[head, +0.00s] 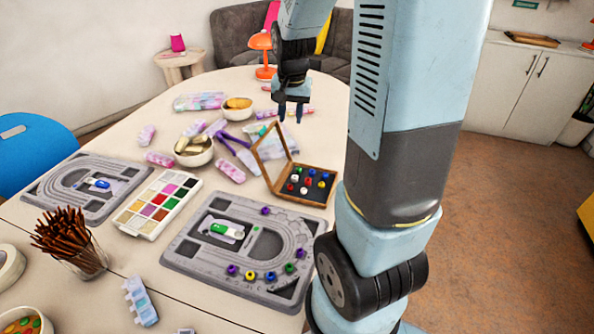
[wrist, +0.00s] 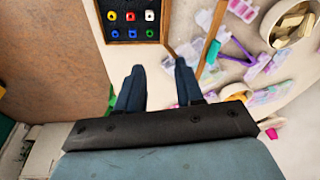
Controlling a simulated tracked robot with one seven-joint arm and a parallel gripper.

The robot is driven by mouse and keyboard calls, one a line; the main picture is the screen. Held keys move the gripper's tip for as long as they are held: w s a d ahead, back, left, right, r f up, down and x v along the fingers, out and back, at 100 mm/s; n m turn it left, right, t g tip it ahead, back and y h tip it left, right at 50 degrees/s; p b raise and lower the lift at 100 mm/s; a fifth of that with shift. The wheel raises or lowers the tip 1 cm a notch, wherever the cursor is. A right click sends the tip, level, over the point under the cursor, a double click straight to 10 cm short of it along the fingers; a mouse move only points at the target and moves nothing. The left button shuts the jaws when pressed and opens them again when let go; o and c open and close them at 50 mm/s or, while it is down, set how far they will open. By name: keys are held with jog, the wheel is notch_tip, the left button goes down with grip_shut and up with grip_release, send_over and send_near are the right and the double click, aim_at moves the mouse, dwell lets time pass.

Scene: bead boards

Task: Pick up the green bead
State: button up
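A green bead (head: 289,268) sits on the near edge of the grey bead board (head: 190,270), between a blue bead (head: 271,276) and a purple bead (head: 300,253). The board is not seen in the wrist view. My gripper (head: 290,112) is raised over the far part of the table, beyond the board and the open wooden box. It points down, its two fingers apart with nothing between them. The wrist view also shows the open fingers (wrist: 159,68).
The open wooden box (head: 318,199) holds several coloured beads and has its lid up; it also shows in the wrist view (wrist: 163,25). A paint palette (head: 130,229), a second bead board (head: 40,193), a cup of brown sticks (head: 85,262) and bowls (head: 195,158) crowd the table.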

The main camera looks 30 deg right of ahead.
jog(key=w+d+f+m+g, duration=0.1)
jog(key=w+d+f, duration=0.1)
jog(key=f, duration=0.3)
jog(key=w+d+f+m, duration=0.1)
jog(key=w+d+f, duration=0.1)
jog(key=f, duration=0.4)
send_over(299, 173)
jog(key=f, duration=0.7)
jog(key=shift+w+a+f, duration=0.2)
jog(key=shift+w+f, duration=0.05)
jog(key=shift+f, duration=0.15)
jog(key=shift+w+d+f, duration=0.1)
jog(key=shift+d+f, duration=0.1)
jog(key=shift+f, duration=1.1)
jog(key=shift+d+f, duration=0.15)
jog(key=shift+f, duration=1.15)
grip_shut()
